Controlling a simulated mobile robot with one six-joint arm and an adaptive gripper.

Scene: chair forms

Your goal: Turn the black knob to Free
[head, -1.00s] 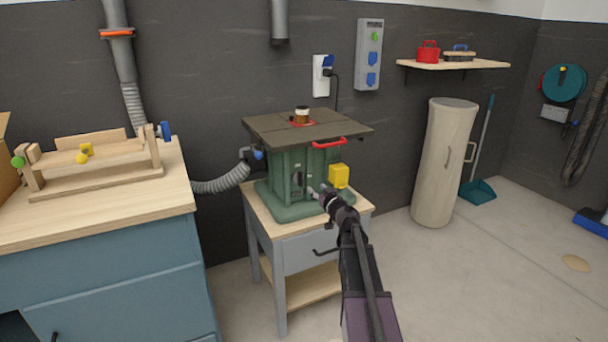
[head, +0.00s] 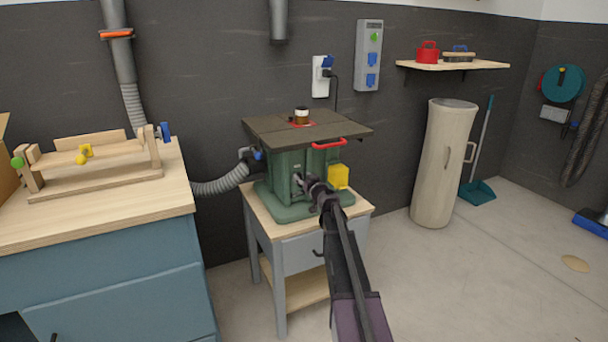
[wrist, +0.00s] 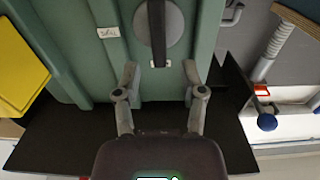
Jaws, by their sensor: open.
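The black knob (wrist: 157,35) is a dark bar across a round grey plate (wrist: 175,22) on the green machine's front panel, at the top of the wrist view. A small white label (wrist: 108,32) sits left of the plate, its word too small to read surely. Another pale label (wrist: 160,63) lies below the plate, partly covered by the bar. My gripper (wrist: 160,69) is open, with one finger on each side of the bar's lower end and apart from it. In the head view my gripper (head: 299,182) is at the green machine's front (head: 285,170); the knob cannot be made out there.
The machine stands on a small wooden-topped table (head: 268,213). A yellow box (head: 338,176) is on the machine's right, under a red handle (head: 329,143). A grey hose (head: 220,181) runs from its left side to the workbench (head: 120,215).

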